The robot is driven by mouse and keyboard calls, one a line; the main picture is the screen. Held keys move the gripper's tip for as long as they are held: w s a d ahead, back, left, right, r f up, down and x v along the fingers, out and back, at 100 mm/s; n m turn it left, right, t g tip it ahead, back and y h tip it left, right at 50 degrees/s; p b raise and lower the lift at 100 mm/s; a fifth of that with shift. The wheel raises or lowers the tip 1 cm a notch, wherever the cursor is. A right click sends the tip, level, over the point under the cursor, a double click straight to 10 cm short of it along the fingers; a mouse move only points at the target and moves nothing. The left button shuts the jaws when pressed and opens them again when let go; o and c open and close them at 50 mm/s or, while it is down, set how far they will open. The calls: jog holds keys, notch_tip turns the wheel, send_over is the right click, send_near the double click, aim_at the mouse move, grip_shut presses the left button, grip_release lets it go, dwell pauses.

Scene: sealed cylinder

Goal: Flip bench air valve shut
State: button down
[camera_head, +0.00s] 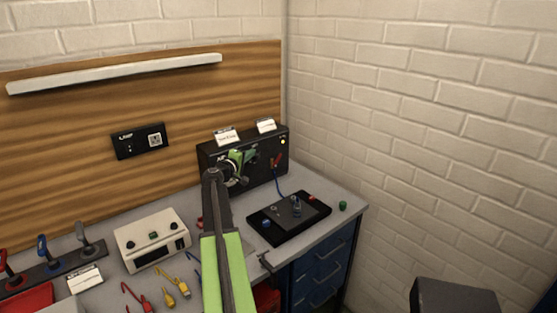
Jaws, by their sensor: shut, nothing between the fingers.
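A black panel box (263,171) stands at the back of the grey bench (350,191), in the right corner. A small red lever (276,160) sits on its front face, tilted, with a blue hose running down from it; it looks like the air valve. My gripper (247,160) is shut and empty in front of the panel, left of the red lever. I cannot tell whether it touches the panel. My green arm comes up from the bottom and hides part of the panel's left side and the bench.
A black device (269,224) with knobs stands before the panel, with a green button (343,206) to its right. A white instrument box (152,240) is left of my arm. Coloured tools (165,284) lie in front, and upright-handled clamps (43,246) stand far left. A brick wall borders the right.

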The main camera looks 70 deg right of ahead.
aim_at(277, 160)
jog(key=shift+t+h, duration=0.3)
jog(key=shift+t, duration=0.3)
jog(key=s+d, duration=0.1)
jog(key=d, duration=0.2)
jog(key=s+d+r, duration=0.1)
jog(key=shift+s+d, duration=0.3)
jog(key=shift+s+d+f+b, duration=0.2)
jog(key=shift+d+f+b, duration=0.15)
jog(key=shift+f+b, duration=0.05)
jog(key=s+d+f+b, duration=0.2)
jog(key=d+f+b, duration=0.2)
jog(key=shift+s+d+f, duration=0.2)
jog(key=shift+s+f, duration=0.05)
jog(key=shift+s, duration=0.15)
jog(key=shift+s+d+f+b, duration=0.15)
jog(key=shift+d+f+b, duration=0.1)
jog(key=shift+b, duration=0.2)
jog(key=shift+r, duration=0.1)
dwell(0.4)
